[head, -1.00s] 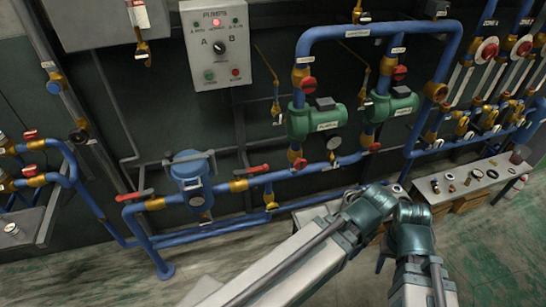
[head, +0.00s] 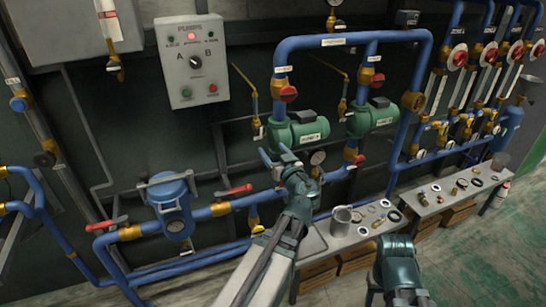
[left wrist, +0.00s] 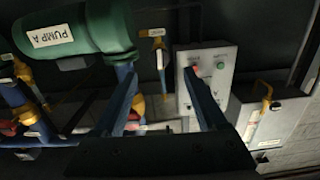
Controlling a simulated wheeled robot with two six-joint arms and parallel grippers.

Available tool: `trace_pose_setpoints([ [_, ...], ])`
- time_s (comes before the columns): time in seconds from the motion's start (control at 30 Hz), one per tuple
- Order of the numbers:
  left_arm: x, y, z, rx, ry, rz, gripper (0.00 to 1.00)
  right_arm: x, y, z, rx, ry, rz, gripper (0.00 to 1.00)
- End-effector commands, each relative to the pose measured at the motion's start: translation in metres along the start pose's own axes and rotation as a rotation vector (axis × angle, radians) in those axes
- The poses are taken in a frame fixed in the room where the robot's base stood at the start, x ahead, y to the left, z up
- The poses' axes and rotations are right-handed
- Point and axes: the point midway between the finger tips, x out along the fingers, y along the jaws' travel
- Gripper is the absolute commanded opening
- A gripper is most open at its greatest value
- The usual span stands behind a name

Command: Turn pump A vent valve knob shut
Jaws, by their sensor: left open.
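In the head view, the pump A vent valve (head: 256,112) is a yellow valve on a thin yellow pipe, left of the green pump A (head: 300,131), with a small tag below. In the left wrist view, a yellow valve piece with a tag (left wrist: 157,46) shows beyond the gap between the fingers. The green pump labelled PUMP A (left wrist: 75,25) is at upper left there. My left gripper (head: 274,154) is open and empty, in front of and below pump A. It also shows in the left wrist view (left wrist: 158,78). No right gripper fingers show, only my right arm.
A grey pump control box (head: 192,62) hangs left of the vent pipe. Blue pipes with red levers (head: 235,191) and a blue strainer (head: 170,205) run low on the left. A bench with loose parts (head: 375,225) stands at lower right.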

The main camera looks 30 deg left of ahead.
Motion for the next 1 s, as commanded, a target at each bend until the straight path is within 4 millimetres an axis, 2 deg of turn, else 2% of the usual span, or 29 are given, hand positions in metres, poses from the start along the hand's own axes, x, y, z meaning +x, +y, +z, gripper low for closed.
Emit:
trace_pose_setpoints([
  [0.37,0.011,0.001,-0.006,-0.021,0.037,0.013,0.74,0.002,0.0,0.0,0.0,0.0,0.0,0.5],
  [1.0,0.082,0.002,-0.008,-0.02,0.036,0.012,0.74,0.003,0.0,0.0,0.0,0.0,0.0,0.5],
])
